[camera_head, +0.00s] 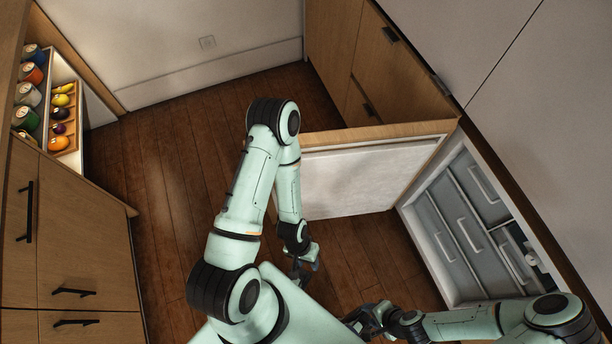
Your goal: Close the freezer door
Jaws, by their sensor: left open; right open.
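The freezer door (365,178) stands wide open, with its white inner face towards me and a wooden top edge. It joins the freezer (462,222) at the right, where several grey drawers with pale handles show. My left arm hides part of the door's free left edge. I cannot tell whether it touches the door. My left gripper (303,272) is open and empty, pointing down over the floor just below the door's free end in the picture. My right gripper (362,322) is open at the bottom centre, left of the freezer and apart from the door. Its fingers are partly hidden.
Wooden cabinets (380,62) stand behind the door. A wooden counter unit (75,235) with black handles is at the left. Beyond it, an open compartment holds cans and a crate (66,130) of fruit. The wooden floor (160,180) between is clear.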

